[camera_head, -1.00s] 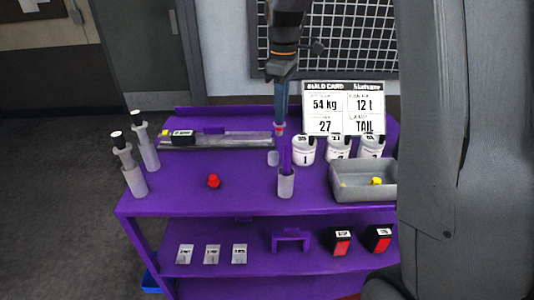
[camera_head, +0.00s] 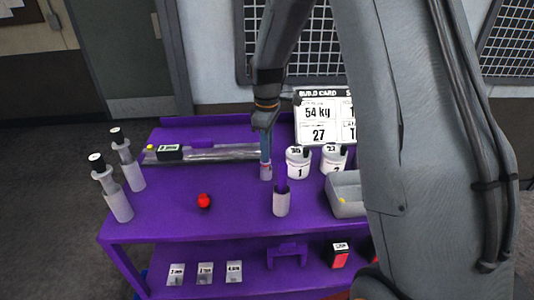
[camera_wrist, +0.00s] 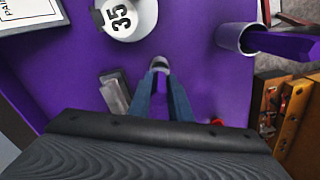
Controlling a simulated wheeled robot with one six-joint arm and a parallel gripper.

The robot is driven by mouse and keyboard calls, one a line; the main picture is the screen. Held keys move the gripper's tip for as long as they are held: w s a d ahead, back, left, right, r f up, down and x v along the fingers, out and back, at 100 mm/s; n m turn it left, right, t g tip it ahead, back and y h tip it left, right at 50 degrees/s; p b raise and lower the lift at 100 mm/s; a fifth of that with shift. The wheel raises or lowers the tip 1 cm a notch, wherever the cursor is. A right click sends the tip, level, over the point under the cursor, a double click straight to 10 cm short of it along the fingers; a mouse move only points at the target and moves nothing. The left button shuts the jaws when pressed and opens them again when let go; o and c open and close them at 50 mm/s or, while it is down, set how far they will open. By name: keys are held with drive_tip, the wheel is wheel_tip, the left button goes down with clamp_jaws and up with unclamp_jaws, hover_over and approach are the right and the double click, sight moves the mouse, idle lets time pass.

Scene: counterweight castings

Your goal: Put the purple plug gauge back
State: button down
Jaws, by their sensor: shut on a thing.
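A purple bar (camera_head: 281,178) stands in a grey cup (camera_head: 281,204) at the front middle of the purple bench. In the wrist view the bar (camera_wrist: 285,46) pokes out of the cup (camera_wrist: 231,40) at upper right. I take it for the purple plug gauge. My gripper (camera_head: 266,160) points down just behind and left of the cup. Its blue fingers (camera_wrist: 161,78) are close together at a small grey-white cylinder (camera_head: 266,173), which also shows at the fingertips in the wrist view (camera_wrist: 160,62). Purple between the fingers blends with the bench.
White numbered tins (camera_head: 298,163) and a grey tray (camera_head: 345,196) stand right. A red knob (camera_head: 204,201) is left of the cup. Two grey gauges in holders (camera_head: 119,205) stand far left. A metal rail (camera_head: 220,153) lies behind.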

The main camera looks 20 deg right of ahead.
drive_tip(key=shift+f, duration=1)
drive_tip(key=shift+f, duration=0.3)
drive_tip(key=c, duration=1.6)
unclamp_jaws()
wheel_tip(320, 180, up, 13)
drive_tip(key=b, duration=0.3)
drive_tip(key=shift+f+b, duration=0.2)
drive_tip(key=shift+b, duration=0.1)
drive_tip(key=shift+r, duration=0.1)
